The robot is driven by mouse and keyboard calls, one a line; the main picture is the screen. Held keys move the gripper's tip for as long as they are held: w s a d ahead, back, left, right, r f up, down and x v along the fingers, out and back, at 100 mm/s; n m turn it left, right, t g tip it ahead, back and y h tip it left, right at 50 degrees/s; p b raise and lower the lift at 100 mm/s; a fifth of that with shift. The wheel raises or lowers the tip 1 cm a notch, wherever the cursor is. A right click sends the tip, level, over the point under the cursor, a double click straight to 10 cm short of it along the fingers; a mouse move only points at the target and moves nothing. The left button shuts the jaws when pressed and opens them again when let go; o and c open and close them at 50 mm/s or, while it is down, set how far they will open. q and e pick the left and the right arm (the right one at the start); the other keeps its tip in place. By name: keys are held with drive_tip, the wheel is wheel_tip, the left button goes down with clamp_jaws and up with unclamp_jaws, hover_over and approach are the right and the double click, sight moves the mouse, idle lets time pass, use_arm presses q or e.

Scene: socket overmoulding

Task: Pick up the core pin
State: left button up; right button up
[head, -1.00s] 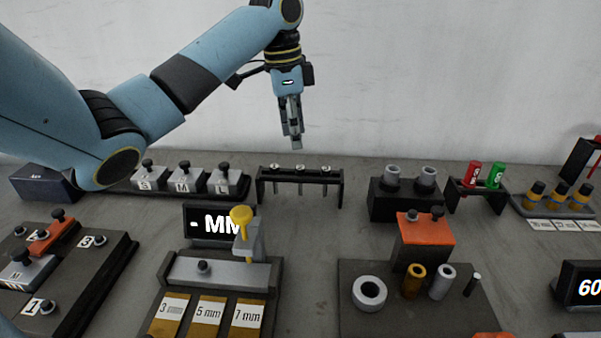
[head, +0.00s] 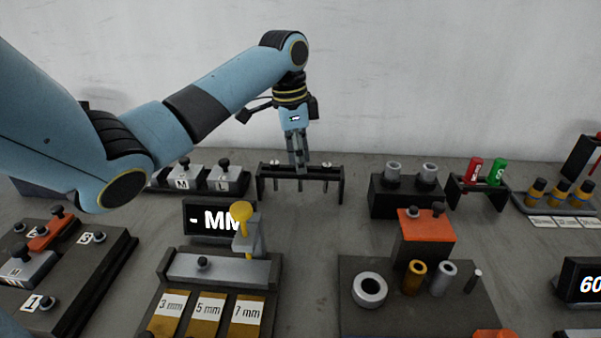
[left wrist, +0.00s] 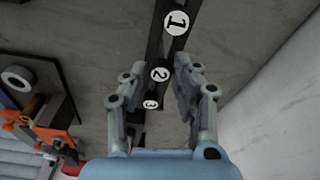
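A left pin (head: 274,168) and a right pin (head: 327,168) show; the middle one is hidden by my gripper in the head view. In the left wrist view the heads read 1 (left wrist: 176,22), 2 (left wrist: 159,75) and 3 (left wrist: 151,104). My left gripper (head: 300,168) points down over the rack's middle. In the wrist view its fingers (left wrist: 160,68) stand apart on either side of head 2, with visible gaps. My right gripper is not in view.
Grey S, M, L blocks (head: 224,180) stand left of the rack. A display (head: 205,220) and a yellow-knobbed fixture (head: 241,213) are in front. Bench between rack and right block is clear.

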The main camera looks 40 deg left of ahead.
use_arm(q)
drive_tip(key=c, duration=0.4)
clamp_jaws()
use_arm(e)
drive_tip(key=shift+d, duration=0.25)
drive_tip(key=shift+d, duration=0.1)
